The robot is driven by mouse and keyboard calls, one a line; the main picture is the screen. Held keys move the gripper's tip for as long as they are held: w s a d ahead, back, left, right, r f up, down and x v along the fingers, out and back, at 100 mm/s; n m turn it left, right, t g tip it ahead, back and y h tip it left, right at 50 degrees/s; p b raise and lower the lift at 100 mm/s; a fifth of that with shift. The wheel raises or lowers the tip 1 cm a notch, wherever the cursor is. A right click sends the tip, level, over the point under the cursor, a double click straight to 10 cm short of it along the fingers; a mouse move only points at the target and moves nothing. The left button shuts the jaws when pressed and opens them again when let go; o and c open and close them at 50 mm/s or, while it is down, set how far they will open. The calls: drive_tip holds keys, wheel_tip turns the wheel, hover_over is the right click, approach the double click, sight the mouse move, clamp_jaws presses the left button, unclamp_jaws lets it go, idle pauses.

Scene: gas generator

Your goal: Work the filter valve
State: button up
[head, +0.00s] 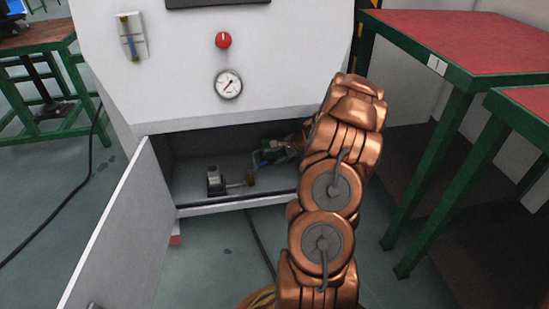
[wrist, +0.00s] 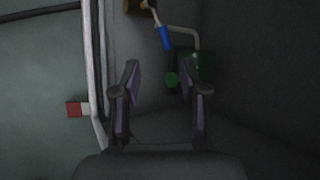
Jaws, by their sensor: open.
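In the wrist view a valve lever with a blue grip (wrist: 165,38) runs from a brass fitting (wrist: 140,5) at the top edge. My gripper (wrist: 160,65) is open and empty, its two fingers spread just below the blue grip in the picture. The grip lies ahead of the gap between the fingertips, and no contact shows. A dark green part (wrist: 195,65) with a round green knob (wrist: 172,79) is behind and beside the right finger, which partly hides it.
The white cabinet (head: 185,80) stands with its lower door (head: 125,235) swung open at left. Inside is a small device (head: 214,180) with a pipe. Above are a gauge (head: 228,84) and a red knob (head: 223,40). A green-framed red table (head: 465,45) is at right.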

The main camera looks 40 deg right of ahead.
drive_tip(key=shift+s+r, duration=0.15)
drive_tip(key=shift+r, duration=0.1)
drive_tip(key=shift+s, duration=0.1)
drive_tip(key=shift+c, duration=0.9)
drive_tip(key=s+f+g, duration=0.1)
drive_tip(key=s, duration=0.1)
drive_tip(key=s+f+g, duration=0.1)
drive_tip(key=s+f, duration=0.1)
drive_tip(key=s+f+h+p, duration=0.1)
drive_tip(key=s, duration=0.1)
drive_tip(key=shift+s+d+f+g, duration=0.2)
drive_tip(key=shift+f+g, duration=0.1)
drive_tip(key=shift+g, duration=0.1)
clamp_jaws()
drive_tip(key=n+t+h+b, duration=0.1)
drive_tip(key=n+t+h, duration=0.1)
drive_tip(key=t, duration=0.5)
approach(259, 166)
drive_tip(key=w+d+f, duration=0.3)
drive_tip(key=w, duration=0.2)
drive_tip(key=shift+w+f, duration=0.2)
drive_tip(key=shift+f, duration=0.2)
